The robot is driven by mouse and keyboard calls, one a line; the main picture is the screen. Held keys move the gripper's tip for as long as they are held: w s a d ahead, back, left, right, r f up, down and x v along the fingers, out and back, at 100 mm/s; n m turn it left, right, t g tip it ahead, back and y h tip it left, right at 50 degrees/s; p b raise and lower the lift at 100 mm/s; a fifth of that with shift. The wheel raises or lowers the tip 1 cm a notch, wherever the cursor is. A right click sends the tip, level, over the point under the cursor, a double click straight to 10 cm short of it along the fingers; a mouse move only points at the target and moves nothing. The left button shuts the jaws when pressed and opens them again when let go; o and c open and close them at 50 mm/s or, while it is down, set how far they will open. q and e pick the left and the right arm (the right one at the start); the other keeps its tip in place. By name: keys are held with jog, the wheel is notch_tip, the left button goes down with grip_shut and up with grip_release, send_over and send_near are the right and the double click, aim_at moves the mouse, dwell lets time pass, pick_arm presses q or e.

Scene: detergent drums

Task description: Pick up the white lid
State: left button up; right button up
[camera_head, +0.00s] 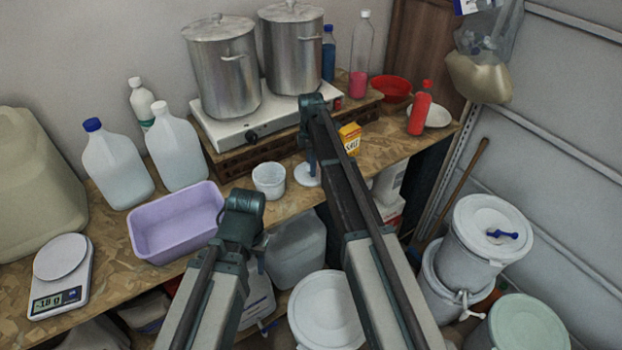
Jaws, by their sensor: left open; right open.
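A small round white lid (306,176) lies flat on the wooden worktop, just right of an open white tub (269,181). My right gripper (311,165) points down right over the lid and hides part of it. It is open; whether its fingers touch the lid I cannot tell. My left gripper (259,244) hangs near the worktop's front edge, to the right of the lilac basin, open and empty. Its fingers are mostly hidden behind my own arm.
Behind stands a hotplate (252,130) with two steel pots. A yellow salt box (349,139) is right of my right gripper. A lilac basin (178,222) and scale (62,272) are left. Lidded white drums (489,228) stand on the right, another lidded bucket (326,312) below.

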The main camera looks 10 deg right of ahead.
jog(key=shift+f, duration=0.25)
grip_shut()
jog(key=shift+r, duration=0.15)
dwell(0.4)
notch_tip(320, 180, up, 2)
jog(key=p, duration=0.2)
jog(key=shift+p, duration=0.3)
jog(key=shift+r+p, duration=0.85)
jog(key=shift+r, duration=0.1)
jog(key=s+a, duration=0.3)
jog(key=s, duration=1.3)
jog(key=shift+a+r+p, duration=0.15)
jog(key=shift+r+p, duration=0.15)
jog(key=shift+p, duration=0.05)
